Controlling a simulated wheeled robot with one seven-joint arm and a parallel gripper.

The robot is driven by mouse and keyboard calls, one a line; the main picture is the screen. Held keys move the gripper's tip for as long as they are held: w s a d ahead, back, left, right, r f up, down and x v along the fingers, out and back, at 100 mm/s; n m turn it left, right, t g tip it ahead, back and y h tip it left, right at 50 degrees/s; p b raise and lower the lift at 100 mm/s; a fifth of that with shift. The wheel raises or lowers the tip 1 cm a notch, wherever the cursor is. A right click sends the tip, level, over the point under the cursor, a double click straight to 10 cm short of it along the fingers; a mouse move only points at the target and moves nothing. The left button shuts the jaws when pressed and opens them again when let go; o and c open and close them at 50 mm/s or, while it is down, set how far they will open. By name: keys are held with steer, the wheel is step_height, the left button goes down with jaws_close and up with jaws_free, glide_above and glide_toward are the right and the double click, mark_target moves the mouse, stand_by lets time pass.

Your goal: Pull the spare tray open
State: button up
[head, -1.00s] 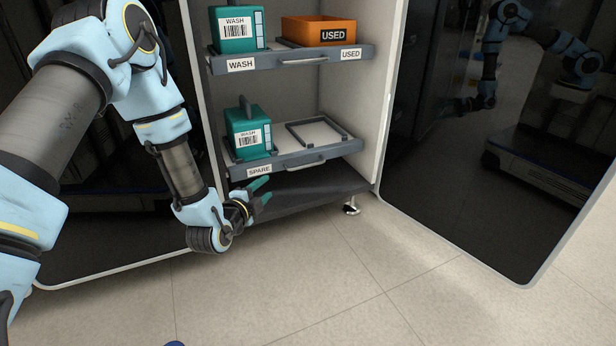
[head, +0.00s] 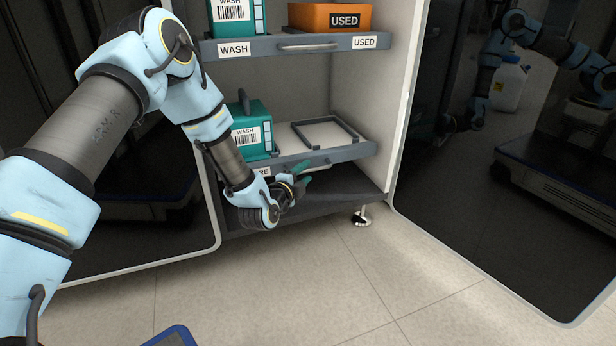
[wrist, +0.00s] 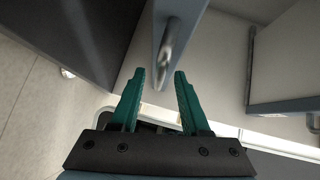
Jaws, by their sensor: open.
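The spare tray (head: 345,153) is the lower grey tray in the cabinet, and it looks pushed in. Its label is partly covered by my arm. Its bar handle (head: 318,166) is on the front face, partly hidden by my gripper. My gripper (head: 304,174) is open, just in front of and slightly below the tray front. In the wrist view the handle (wrist: 168,48) lies ahead, roughly between the open green fingertips (wrist: 159,72). I see no grip on it, and contact cannot be told.
A teal WASH box (head: 251,132) stands on the spare tray's left side; an empty frame (head: 325,122) is on its right. The upper tray (head: 275,46) holds another WASH box and an orange USED bin (head: 329,17). A dark open door (head: 500,170) stands right; floor in front is clear.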

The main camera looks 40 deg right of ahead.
steer(key=shift+b+x, duration=0.3)
steer(key=shift+x, duration=0.8)
jaws_close()
stand_by(0.7)
